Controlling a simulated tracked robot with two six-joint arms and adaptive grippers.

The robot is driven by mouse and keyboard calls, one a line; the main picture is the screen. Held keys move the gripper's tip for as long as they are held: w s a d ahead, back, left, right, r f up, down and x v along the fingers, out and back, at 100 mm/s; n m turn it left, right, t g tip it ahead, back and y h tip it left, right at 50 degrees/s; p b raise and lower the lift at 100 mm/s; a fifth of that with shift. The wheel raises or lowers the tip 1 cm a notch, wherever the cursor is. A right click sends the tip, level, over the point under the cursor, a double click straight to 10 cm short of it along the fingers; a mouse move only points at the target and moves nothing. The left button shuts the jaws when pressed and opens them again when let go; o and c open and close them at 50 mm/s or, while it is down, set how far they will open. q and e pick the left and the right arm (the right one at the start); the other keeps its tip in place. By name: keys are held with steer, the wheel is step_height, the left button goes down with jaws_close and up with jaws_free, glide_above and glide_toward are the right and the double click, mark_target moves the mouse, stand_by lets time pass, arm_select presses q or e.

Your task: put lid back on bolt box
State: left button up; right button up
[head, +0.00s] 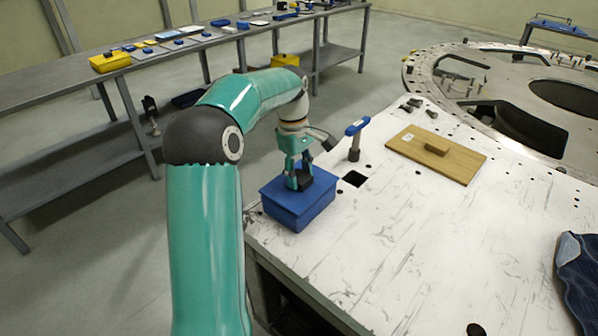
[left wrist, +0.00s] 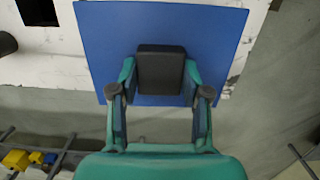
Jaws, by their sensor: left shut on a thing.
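A blue box (head: 298,213) stands at the near left corner of the white table. Its blue lid (head: 275,187) lies over the top and looks roughly level; whether it is fully seated I cannot tell. The lid also fills the middle of the left wrist view (left wrist: 100,45). My left gripper (head: 298,183) is above the lid, shut on its dark block-shaped handle (left wrist: 160,70), with one finger on each side. The inside of the box is hidden. My right gripper is not in view.
A blue-topped tool (head: 355,138) stands upright behind the box, near a square hole (head: 354,179) in the white table (head: 370,250). A wooden board with a handle (head: 460,165) lies farther right. Dark blue cloth (head: 580,280) lies at the right edge. The table's middle is mostly clear.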

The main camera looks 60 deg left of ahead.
arm_select(q)
steer(key=shift+f, duration=0.45)
steer(key=o, duration=1.3)
steer(key=r, duration=0.4)
steer(key=a+r, duration=0.1)
steer(key=r, duration=0.7)
steer(key=shift+s+a, duration=0.15)
steer(key=shift+s, duration=0.05)
steer(key=shift+s, duration=0.1)
